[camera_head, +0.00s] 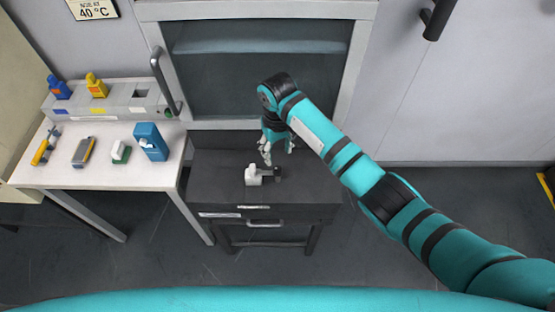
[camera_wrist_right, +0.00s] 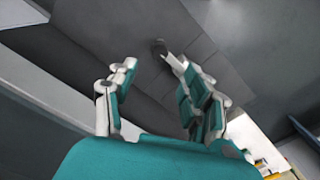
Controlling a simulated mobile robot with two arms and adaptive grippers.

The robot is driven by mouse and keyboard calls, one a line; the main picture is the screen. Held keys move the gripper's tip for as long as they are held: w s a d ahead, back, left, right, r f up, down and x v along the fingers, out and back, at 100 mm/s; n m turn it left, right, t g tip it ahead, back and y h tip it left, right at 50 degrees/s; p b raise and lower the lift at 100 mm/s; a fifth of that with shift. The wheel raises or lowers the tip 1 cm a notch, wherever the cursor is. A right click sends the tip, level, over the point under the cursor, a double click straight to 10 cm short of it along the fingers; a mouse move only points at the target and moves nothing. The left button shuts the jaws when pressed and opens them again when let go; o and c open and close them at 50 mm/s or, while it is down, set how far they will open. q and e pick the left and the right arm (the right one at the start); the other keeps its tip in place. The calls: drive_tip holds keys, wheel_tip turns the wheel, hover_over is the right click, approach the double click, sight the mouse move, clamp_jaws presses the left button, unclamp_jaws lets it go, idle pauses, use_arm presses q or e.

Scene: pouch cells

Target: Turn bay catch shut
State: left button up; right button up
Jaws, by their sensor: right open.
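The bay catch (camera_head: 254,175) is a small white block with a dark knob on its right side. It sits on the top of a dark grey bay unit (camera_head: 215,186). My right gripper (camera_head: 277,150) points down just above and behind the catch, with its fingers apart. In the right wrist view my right gripper (camera_wrist_right: 155,75) is open with nothing between its fingers. The dark knob (camera_wrist_right: 159,47) shows there beyond the fingertips, and the right finger partly hides the white part. I cannot tell whether the finger touches it. My left gripper is not in view.
A white side table (camera_head: 110,180) at left holds a blue box (camera_head: 150,141) and several small items. A grey rack (camera_head: 120,118) with blue and yellow bottles stands at its back. A framed cabinet opening (camera_head: 260,75) with an upright handle (camera_head: 163,80) is behind the bay unit.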

wheel_tip(320, 180, up, 4)
drive_tip(key=shift+f, duration=0.1)
idle(0.5)
